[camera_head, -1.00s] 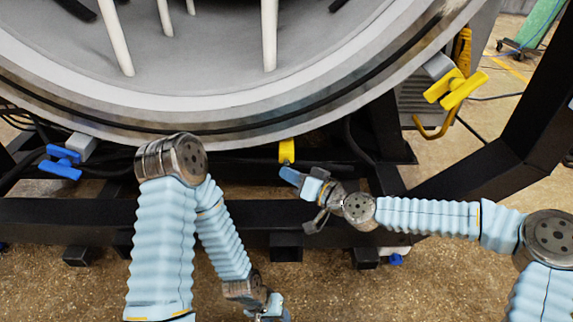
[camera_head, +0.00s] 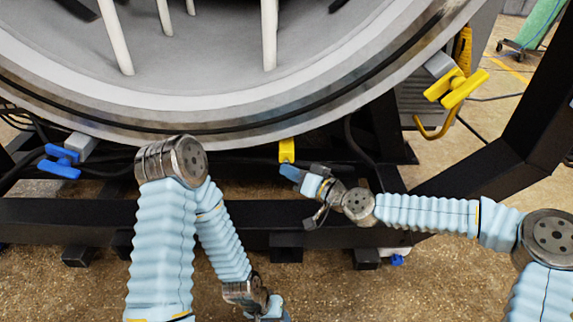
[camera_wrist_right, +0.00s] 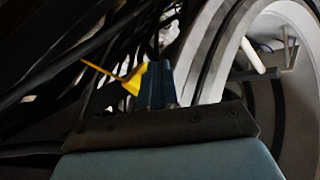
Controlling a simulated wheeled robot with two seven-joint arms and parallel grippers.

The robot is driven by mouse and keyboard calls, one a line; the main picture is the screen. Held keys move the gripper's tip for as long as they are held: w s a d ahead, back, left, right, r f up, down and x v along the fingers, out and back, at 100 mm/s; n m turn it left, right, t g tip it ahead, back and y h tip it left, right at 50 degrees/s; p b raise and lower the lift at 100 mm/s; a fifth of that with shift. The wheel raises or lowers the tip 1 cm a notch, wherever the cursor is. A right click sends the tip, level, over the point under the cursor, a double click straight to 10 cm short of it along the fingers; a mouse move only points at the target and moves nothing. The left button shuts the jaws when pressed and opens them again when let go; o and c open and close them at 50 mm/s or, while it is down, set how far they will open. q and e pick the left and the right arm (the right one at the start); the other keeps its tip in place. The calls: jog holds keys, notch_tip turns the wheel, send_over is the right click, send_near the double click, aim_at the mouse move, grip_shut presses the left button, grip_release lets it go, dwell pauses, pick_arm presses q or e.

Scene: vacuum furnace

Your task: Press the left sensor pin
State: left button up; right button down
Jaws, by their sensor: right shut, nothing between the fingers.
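A small yellow piece (camera_head: 287,150) hangs just under the lower rim of the furnace; the right wrist view shows a yellow piece with a thin rod (camera_wrist_right: 133,80). I cannot tell whether it is the sensor pin. My right gripper (camera_head: 289,173) is shut and empty, its blue fingers pointing up and left at the yellow piece's lower end. In the right wrist view the shut fingers (camera_wrist_right: 157,84) overlap the yellow piece's right edge; I cannot tell if they touch. My left arm hangs folded at centre left, its gripper below the picture's edge.
The round furnace rim (camera_head: 240,112) curves above my arms. A black frame beam (camera_head: 60,212) runs below it. A blue-handled valve (camera_head: 60,162) is at left and a yellow-handled one (camera_head: 456,90) at right. Dark cables hang around the yellow piece.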

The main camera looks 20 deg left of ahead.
pick_arm(q)
jog(key=shift+f+b, duration=0.3)
jog(key=shift+f, duration=0.05)
pick_arm(e)
jog(key=shift+w+a+r, duration=0.1)
jog(key=shift+w+a, duration=0.05)
jog(key=shift+w, duration=0.6)
dwell(0.4)
jog(key=shift+s, duration=0.1)
pick_arm(q)
jog(key=shift+f, duration=0.25)
pick_arm(e)
jog(key=shift+s+d, duration=0.2)
jog(key=shift+s, duration=0.3)
jog(key=shift+s+d, duration=0.15)
jog(key=shift+s, duration=0.35)
pick_arm(q)
jog(key=shift+f+b, duration=0.35)
jog(key=shift+b, duration=0.25)
pick_arm(e)
jog(key=s+d, duration=0.1)
jog(key=s, duration=0.5)
jog(key=shift+d, duration=0.35)
